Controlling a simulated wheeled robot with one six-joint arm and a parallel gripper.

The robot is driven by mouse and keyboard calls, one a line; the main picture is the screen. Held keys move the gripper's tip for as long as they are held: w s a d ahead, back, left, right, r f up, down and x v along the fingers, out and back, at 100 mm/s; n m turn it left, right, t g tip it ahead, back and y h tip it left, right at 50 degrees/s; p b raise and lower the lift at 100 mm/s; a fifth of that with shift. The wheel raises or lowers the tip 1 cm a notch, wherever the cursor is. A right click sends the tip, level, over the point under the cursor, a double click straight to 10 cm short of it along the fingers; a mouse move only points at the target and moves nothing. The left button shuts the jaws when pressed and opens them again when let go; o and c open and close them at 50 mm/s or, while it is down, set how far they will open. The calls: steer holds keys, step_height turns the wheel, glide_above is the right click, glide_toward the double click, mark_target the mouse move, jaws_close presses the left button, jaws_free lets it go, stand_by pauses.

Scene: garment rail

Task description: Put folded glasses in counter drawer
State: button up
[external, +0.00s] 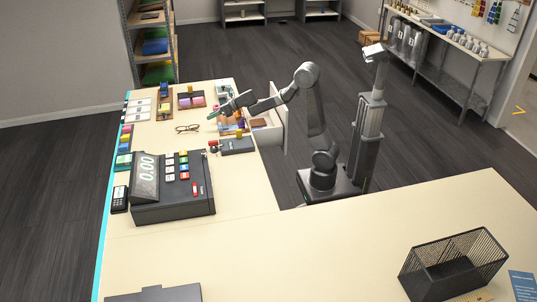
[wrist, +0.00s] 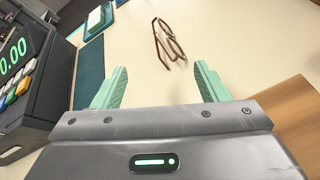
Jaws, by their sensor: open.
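The brown-framed glasses (external: 187,128) lie on the counter top, left of my gripper (external: 214,114). In the wrist view the glasses (wrist: 168,42) lie just beyond the green fingertips of my gripper (wrist: 161,72), between their lines and apart from them. My gripper is open and empty, over the counter. The counter drawer (external: 277,134) is pulled out on the counter's right side, below my arm. Its inside is partly hidden by the counter and my arm.
A cash register (external: 173,188) with a lit display stands nearer the camera; its side (wrist: 35,60) fills the wrist view's left. A dark device (external: 237,146) sits by the drawer. Small trays (external: 190,101) stand behind the glasses. The counter around the glasses is clear.

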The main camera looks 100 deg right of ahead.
steer(key=d+m+p, duration=0.1)
steer(key=m+p, duration=0.2)
steer(key=m, duration=0.3)
steer(key=m+g+y+p, duration=0.1)
steer(key=m+y+p, duration=0.2)
steer(key=m+p, duration=1.1)
glide_toward(187, 129)
steer(key=m+b, duration=0.1)
steer(key=w+m+b, duration=0.1)
steer(key=m+b, duration=0.1)
steer(key=w+f+m+b, duration=0.1)
steer(key=shift+w+d+f+m+b, duration=0.1)
steer(key=shift+w+d+m+b, duration=0.05)
steer(key=shift+d+m+b, duration=0.2)
steer(key=x, duration=0.2)
steer(key=a+x, duration=0.1)
steer(key=x, duration=0.1)
steer(key=shift+w+p, duration=0.3)
steer(key=shift+p, duration=0.05)
steer(key=shift+w+f, duration=0.2)
steer(key=shift+w, duration=0.05)
steer(key=c, duration=1.3)
steer(key=shift+o, duration=0.2)
steer(key=shift+r, duration=0.15)
